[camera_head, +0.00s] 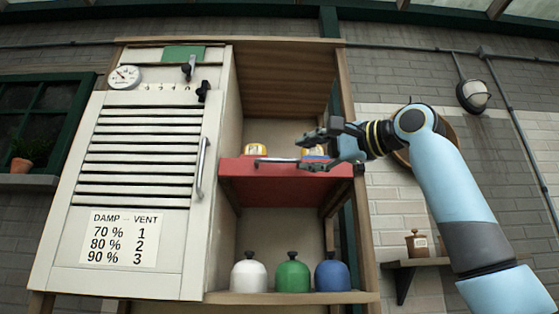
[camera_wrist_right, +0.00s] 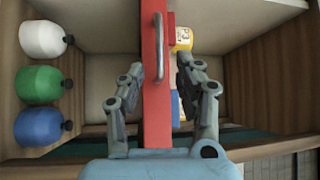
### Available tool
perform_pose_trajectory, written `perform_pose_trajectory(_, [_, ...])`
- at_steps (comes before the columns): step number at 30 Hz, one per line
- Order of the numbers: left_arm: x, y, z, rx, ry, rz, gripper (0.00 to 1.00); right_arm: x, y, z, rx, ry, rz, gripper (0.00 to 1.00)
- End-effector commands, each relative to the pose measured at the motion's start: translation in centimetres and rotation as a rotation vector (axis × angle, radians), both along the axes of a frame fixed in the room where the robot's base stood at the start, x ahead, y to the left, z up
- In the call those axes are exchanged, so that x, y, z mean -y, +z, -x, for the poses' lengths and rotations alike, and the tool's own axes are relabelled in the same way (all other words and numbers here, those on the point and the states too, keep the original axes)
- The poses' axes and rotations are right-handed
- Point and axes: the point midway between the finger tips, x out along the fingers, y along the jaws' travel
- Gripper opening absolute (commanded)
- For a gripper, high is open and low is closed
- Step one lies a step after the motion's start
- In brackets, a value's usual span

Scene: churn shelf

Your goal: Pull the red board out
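The red board (camera_head: 285,187) lies level across the open right bay of the cabinet, with a grey bar handle (camera_head: 280,161) along its front. In the right wrist view the board (camera_wrist_right: 157,112) runs upright through the picture, and its handle (camera_wrist_right: 159,47) shows near the fingertips. My right gripper (camera_head: 314,152) is at the right part of the board's front. In the wrist view its fingers (camera_wrist_right: 160,66) are apart, one on each side of the board. I cannot tell whether they touch it. My left gripper is not in view.
White (camera_head: 249,275), green (camera_head: 293,275) and blue (camera_head: 332,274) containers stand on the lower shelf. A slatted white door (camera_head: 135,150) is on the left. A small wall shelf (camera_head: 412,263) is at right.

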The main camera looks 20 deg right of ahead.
Motion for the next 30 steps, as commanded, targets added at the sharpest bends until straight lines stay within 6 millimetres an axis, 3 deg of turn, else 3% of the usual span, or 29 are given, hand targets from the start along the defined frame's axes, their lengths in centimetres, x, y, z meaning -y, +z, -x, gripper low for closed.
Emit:
perform_pose_trajectory(12, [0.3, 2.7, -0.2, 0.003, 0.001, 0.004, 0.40, -3.8, 1.2, -6.6, -0.001, 0.001, 0.001, 0.34])
perform_pose_trajectory(25, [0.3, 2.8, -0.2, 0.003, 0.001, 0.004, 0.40, -4.3, 1.1, -7.6, 0.001, -0.002, 0.003, 0.34])
perform_pose_trajectory(30, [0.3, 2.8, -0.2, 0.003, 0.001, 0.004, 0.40, -4.3, 1.1, -7.6, 0.001, -0.002, 0.003, 0.12])
